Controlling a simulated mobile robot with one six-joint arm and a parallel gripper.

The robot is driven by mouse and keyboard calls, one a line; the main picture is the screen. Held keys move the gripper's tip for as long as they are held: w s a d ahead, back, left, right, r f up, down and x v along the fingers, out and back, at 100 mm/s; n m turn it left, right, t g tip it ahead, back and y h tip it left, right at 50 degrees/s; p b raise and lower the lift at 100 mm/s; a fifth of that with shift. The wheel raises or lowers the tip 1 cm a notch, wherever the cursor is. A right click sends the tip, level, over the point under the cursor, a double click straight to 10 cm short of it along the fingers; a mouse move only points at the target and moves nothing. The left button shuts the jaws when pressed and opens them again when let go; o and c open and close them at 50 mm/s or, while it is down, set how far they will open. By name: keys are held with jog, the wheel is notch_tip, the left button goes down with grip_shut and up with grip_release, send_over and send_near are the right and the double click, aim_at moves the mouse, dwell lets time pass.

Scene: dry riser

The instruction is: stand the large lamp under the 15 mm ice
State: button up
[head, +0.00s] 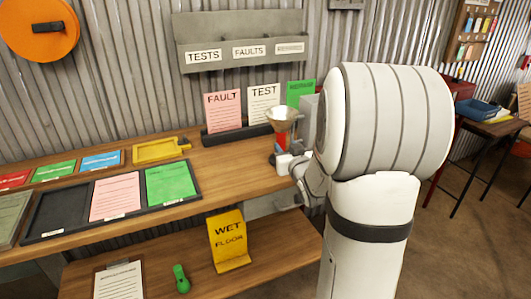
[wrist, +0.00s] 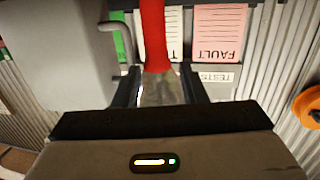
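I see nothing in either view that I can clearly identify as a large lamp or as 15 mm ice. My gripper (wrist: 163,88) points toward the back wall over the bench, with its two dark fingers apart. A red upright thing (wrist: 154,35) shows between and beyond the fingertips. In the head view a red thing with a pale brown, cone-shaped top (head: 282,117) is at my gripper (head: 276,157). My arm hides part of the bench's right end.
Pink FAULT (head: 222,112), white TEST (head: 263,103) and green cards stand at the back. A card tray (head: 55,232) and yellow tray (head: 155,150) lie left. A yellow wet floor sign (head: 229,240) and green object (head: 181,278) are on the lower shelf. The bench middle is clear.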

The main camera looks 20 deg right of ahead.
aim_at(283, 139)
jog(key=shift+w+d+f+t+b, duration=0.3)
jog(key=shift+d+f+t, duration=0.2)
jog(key=shift+f, duration=0.2)
jog(key=w, duration=0.7)
jog(key=shift+w+d+r+p, duration=0.25)
jog(key=shift+d+p, duration=0.1)
jog(key=shift+c, duration=0.4)
grip_shut()
jog(key=shift+r, duration=0.1)
